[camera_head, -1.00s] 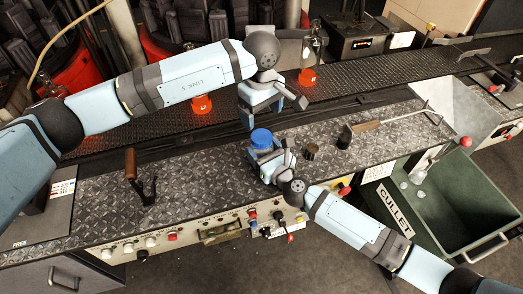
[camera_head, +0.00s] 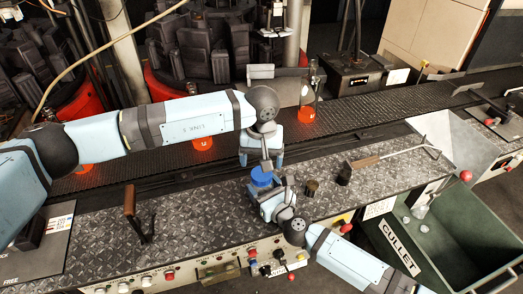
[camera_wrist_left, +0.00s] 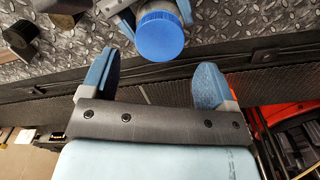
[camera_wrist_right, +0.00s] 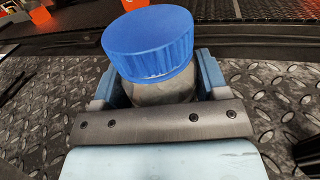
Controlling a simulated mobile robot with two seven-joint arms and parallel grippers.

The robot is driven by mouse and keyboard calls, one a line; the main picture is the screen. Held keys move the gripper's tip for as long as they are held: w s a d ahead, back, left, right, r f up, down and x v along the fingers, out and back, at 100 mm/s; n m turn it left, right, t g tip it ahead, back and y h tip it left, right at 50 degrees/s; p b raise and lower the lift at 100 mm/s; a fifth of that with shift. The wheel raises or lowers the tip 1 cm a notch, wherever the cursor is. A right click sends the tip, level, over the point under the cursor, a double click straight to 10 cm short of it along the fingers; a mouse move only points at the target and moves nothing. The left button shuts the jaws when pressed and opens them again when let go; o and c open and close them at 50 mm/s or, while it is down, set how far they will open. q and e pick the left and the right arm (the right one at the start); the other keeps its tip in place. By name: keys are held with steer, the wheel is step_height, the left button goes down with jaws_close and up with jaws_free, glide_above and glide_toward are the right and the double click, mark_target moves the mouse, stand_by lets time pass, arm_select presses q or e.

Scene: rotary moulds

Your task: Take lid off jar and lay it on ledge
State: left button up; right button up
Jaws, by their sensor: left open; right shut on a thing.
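A jar with a ribbed blue lid (camera_head: 261,176) stands over the diamond-plate ledge (camera_head: 190,215). The lid is on the jar in the right wrist view (camera_wrist_right: 149,42), with the clear, greyish jar body (camera_wrist_right: 160,92) below it. My right gripper (camera_head: 266,188) is shut on the jar body, one finger on each side, below the lid. My left gripper (camera_head: 263,158) is open and empty, just behind the lid. In the left wrist view, the lid (camera_wrist_left: 159,36) lies ahead of the two spread fingers, roughly centred between them and apart from them. Whether the jar touches the ledge is hidden.
A small dark cylinder (camera_head: 312,187) and a wooden-handled tool (camera_head: 365,161) lie to the right on the ledge. A green cullet bin (camera_head: 455,235) is at right. Bare plate lies between the left tool and the jar.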

mark_target(262, 176)
arm_select(q)
steer(key=shift+f, duration=2.55)
